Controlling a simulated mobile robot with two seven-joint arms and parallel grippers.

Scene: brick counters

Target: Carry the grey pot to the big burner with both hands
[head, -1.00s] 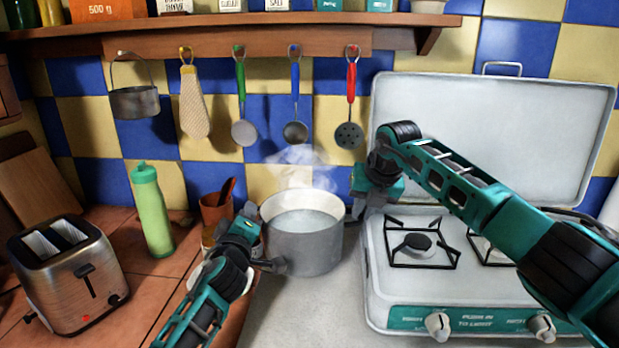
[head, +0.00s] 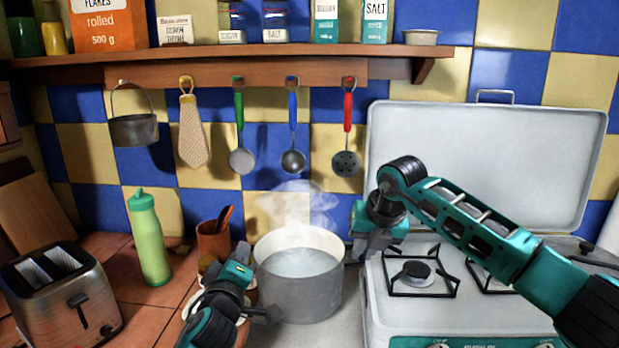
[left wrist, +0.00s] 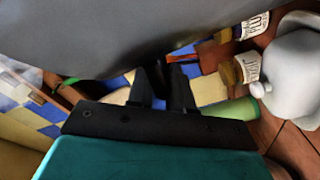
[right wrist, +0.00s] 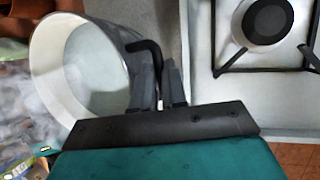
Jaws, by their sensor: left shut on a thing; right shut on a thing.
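The grey pot (head: 300,292), with steaming liquid inside, is upright left of the stove (head: 382,310). My left gripper (head: 268,313) is shut on its left handle; the left wrist view shows the pot's grey wall (left wrist: 120,35) close above the fingers (left wrist: 165,80). My right gripper (head: 357,250) is shut on the right black handle (right wrist: 148,50) in the right wrist view. I cannot tell whether the pot's base touches the counter. The left burner (head: 417,270) is empty. The other burner (head: 482,272) is partly hidden by my right arm, so I cannot compare sizes.
The stove's raised lid (head: 480,160) stands behind the burners. A brown cup (head: 214,240), a green bottle (head: 150,240) and a toaster (head: 62,295) are left of the pot. Utensils hang from the shelf (head: 240,68) above. Grey counter shows between pot and stove.

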